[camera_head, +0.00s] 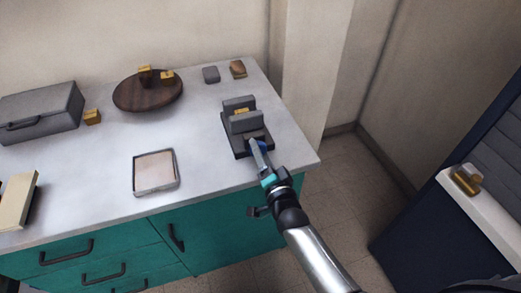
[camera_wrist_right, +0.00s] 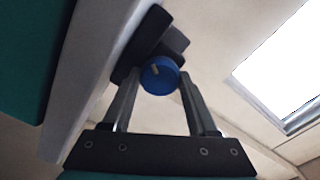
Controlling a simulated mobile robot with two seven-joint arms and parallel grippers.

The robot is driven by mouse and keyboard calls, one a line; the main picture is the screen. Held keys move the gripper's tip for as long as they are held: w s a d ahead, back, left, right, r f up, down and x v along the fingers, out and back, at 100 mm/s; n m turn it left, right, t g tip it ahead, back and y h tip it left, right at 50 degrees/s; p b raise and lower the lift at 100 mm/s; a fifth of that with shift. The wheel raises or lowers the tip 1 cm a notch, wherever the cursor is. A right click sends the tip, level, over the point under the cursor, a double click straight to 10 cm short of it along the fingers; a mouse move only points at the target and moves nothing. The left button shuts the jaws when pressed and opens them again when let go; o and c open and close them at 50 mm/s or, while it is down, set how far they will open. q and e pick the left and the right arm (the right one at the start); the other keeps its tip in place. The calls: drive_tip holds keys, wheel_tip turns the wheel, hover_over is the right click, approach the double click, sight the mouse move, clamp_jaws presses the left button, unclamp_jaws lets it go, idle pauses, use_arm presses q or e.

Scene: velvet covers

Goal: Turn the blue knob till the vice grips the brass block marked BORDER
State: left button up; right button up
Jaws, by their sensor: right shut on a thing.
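The dark grey vice (camera_head: 236,143) stands near the right end of the worktop. A brass block (camera_head: 241,112) sits between its two jaws; any marking on it is too small to read, and I cannot tell whether both jaws touch it. My right gripper (camera_head: 257,149) reaches the vice's front from the table edge and is shut on the blue knob. In the right wrist view the blue knob (camera_wrist_right: 158,76), with a pale mark on its face, sits between the two fingers. My left gripper is not in view.
A round dark wooden board (camera_head: 135,98) carries small brass blocks. Another brass block (camera_head: 92,117) lies by a grey case (camera_head: 40,113). A shallow square tray (camera_head: 155,188) sits at the front. More brass (camera_head: 466,180) lies on a pale ledge at right.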

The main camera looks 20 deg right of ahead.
drive_tip(key=shift+m, duration=0.9)
drive_tip(key=o, duration=1.4)
drive_tip(key=shift+c, duration=0.2)
drive_tip(key=s+p, duration=0.2)
drive_tip(key=s, duration=1.3)
drive_tip(key=shift+s+d, duration=0.15)
drive_tip(key=shift+d, duration=0.1)
